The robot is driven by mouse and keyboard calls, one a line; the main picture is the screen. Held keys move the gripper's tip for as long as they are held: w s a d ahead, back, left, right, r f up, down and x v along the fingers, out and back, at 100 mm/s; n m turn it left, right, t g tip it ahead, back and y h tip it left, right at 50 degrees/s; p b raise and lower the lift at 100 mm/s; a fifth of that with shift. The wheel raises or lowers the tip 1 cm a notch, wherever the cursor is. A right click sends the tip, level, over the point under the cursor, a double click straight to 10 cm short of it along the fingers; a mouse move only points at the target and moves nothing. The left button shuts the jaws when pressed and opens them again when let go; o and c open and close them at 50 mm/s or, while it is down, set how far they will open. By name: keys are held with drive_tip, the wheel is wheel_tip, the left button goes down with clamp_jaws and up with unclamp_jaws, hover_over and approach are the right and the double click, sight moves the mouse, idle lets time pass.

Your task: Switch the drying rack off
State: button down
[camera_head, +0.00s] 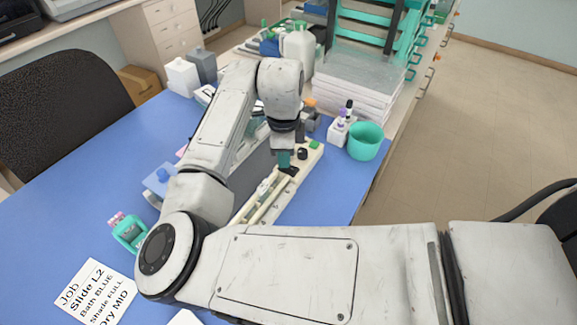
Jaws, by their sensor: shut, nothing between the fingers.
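A long, low cream unit, which looks like the drying rack (254,206), lies on the blue table, running from lower left to upper right. Its far end has a black knob (302,154) and a small green part (313,144). My gripper (287,168) points down at this far end, just left of the knob, with its fingers shut and empty. A small black part shows at the fingertips; I cannot tell if it is a switch or whether they touch it. My arm hides part of the table to the left of the unit.
A teal cup (365,141) and small white bottles (338,131) stand right of the rack's far end. Stacked clear trays (358,80) are behind. A job card (95,292) and a teal holder (128,232) are at lower left.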

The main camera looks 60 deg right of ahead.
drive_tip(key=shift+r+p, duration=2.9)
drive_tip(key=shift+r, duration=0.6)
drive_tip(key=shift+f, duration=0.1)
